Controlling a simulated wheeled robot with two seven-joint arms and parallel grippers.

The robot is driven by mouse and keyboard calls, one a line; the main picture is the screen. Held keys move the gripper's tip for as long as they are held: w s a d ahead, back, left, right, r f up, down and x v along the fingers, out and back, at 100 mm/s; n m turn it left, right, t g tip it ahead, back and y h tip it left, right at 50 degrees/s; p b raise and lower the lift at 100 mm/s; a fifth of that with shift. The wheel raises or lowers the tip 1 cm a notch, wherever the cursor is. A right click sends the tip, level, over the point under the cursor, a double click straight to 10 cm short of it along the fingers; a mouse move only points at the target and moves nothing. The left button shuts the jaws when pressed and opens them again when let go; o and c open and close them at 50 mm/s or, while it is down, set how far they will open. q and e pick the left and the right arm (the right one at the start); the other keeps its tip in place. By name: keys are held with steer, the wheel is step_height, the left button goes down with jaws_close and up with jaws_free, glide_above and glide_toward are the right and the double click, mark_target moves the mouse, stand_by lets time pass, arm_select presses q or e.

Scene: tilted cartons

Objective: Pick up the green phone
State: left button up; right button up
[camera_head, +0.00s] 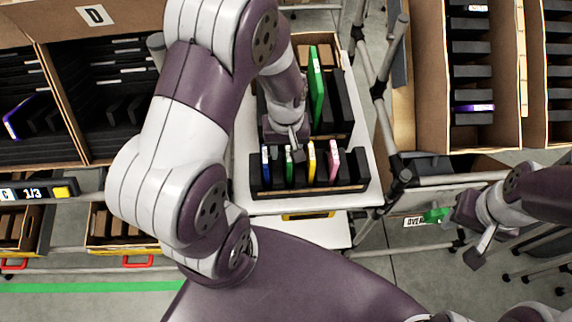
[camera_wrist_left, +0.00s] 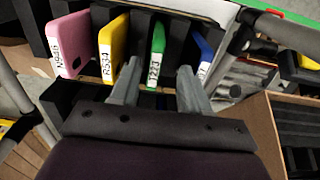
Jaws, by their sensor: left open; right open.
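A green phone (camera_head: 289,163) stands upright in a dark slotted rack (camera_head: 340,189) between a blue phone (camera_head: 266,161) and a yellow phone (camera_head: 311,162). A pink phone (camera_head: 334,163) stands at the right. The green phone (camera_wrist_left: 157,54) shows a white label in the left wrist view. My left gripper (camera_head: 293,147) is over the rack. In its wrist view the fingers (camera_wrist_left: 160,78) are open, with the green phone ahead between the tips. Contact cannot be told. My right gripper (camera_head: 460,233) is open, at the right, away from the rack.
A taller green item (camera_head: 316,88) stands in a second dark rack behind my left gripper. Both racks are on a white cart (camera_head: 262,206). Cartons with dark dividers stand at left and right. Metal posts (camera_head: 384,90) stand right of the cart.

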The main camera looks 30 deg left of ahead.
mark_target(287, 149)
arm_select(q)
steer(key=f, duration=0.1)
steer(key=w+f, duration=0.1)
steer(key=f+p, duration=0.1)
steer(key=shift+w+a+f, duration=0.25)
steer(key=shift+w+f, duration=0.05)
steer(key=shift+f, duration=0.05)
steer(key=shift+s+d+f, duration=0.4)
steer(key=shift+d+f, duration=0.05)
steer(key=shift+f, duration=0.15)
steer(key=shift+s+d, duration=0.1)
steer(key=shift+s, duration=0.15)
steer(key=shift+w+a+f, duration=0.1)
steer(key=shift+w+a, duration=0.15)
steer(key=shift+w, duration=0.1)
jaws_close()
steer(key=shift+d, duration=0.15)
arm_select(e)
steer(key=shift+w+d+r, duration=0.3)
steer(key=shift+w+r, duration=0.2)
steer(key=shift+w, duration=0.05)
arm_select(q)
steer(key=shift+s, duration=0.15)
arm_select(e)
steer(key=shift+s, duration=0.15)
